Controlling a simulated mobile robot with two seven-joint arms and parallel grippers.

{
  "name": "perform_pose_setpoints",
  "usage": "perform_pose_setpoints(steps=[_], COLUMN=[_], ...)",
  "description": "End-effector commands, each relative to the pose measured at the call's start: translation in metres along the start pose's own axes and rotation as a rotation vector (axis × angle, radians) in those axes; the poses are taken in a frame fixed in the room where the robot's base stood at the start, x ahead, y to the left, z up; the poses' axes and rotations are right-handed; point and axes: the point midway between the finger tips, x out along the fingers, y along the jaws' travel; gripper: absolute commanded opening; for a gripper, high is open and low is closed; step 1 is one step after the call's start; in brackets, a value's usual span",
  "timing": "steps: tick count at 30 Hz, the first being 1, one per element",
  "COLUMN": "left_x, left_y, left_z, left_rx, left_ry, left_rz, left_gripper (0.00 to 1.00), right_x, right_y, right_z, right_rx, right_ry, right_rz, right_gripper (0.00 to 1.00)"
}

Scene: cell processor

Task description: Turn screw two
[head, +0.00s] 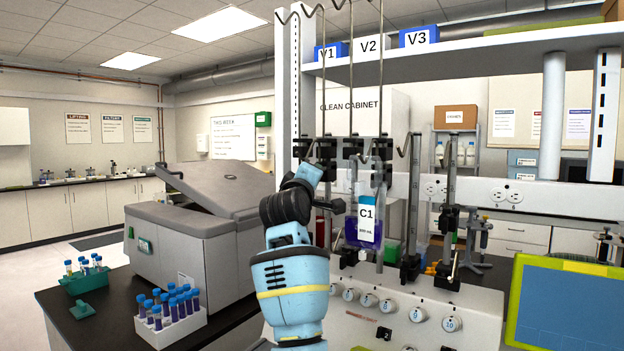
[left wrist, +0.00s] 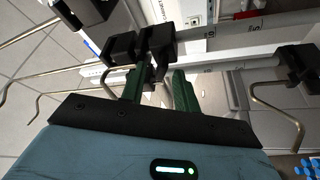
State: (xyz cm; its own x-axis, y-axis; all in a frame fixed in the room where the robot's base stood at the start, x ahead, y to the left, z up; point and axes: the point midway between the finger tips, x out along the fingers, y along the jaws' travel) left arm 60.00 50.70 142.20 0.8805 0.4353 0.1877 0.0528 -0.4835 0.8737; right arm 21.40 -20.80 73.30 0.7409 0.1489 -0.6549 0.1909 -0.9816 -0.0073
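My left gripper (left wrist: 160,74) has two green fingers that stand apart with a gap between them. Its fingertips are close to black clamp blocks (left wrist: 156,40) on a rail; I cannot tell whether they touch. In the head view my left gripper (head: 312,172) is raised in front of the upright poles, near the black clamps (head: 380,150); its fingertips are hidden there. No screw is clearly marked as two. A V2 label (head: 368,46) sits on the top shelf between V1 (head: 327,53) and V3 (head: 419,37). My right gripper is not in view.
A C1 bag (head: 366,224) with purple liquid hangs right of my left arm. Hooked metal rods surround the clamps. Numbered white dials (head: 418,314) line the machine's front. A screen (head: 566,305) stands right; a tube rack (head: 172,325) and grey machine (head: 180,240) stand left.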

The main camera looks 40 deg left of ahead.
Motion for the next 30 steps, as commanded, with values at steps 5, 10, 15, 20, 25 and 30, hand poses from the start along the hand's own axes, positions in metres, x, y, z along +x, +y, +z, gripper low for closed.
perform_pose_setpoints(steps=[5,10,15,20,25,30], left_x=[0.0,-0.008,-0.029,-0.051,-0.069,-0.077], left_y=[0.0,-0.001,-0.001,0.0,0.0,0.0], left_z=[0.0,0.001,0.001,0.001,0.0,0.0], left_rx=[0.001,0.001,0.001,0.0,0.0,0.0], left_ry=[-0.001,-0.001,-0.001,0.0,-0.001,-0.001], left_rz=[-0.001,0.0,0.0,0.001,0.001,0.0], left_gripper=[0.31,0.31,0.31,0.31,0.31,0.31], right_x=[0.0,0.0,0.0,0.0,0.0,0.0], right_y=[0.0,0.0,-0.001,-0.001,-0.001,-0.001], right_z=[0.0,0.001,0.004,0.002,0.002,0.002], right_rx=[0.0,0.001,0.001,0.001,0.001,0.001], right_ry=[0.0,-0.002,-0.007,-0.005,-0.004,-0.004], right_rz=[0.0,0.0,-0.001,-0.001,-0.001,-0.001], right_gripper=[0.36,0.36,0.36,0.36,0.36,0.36])
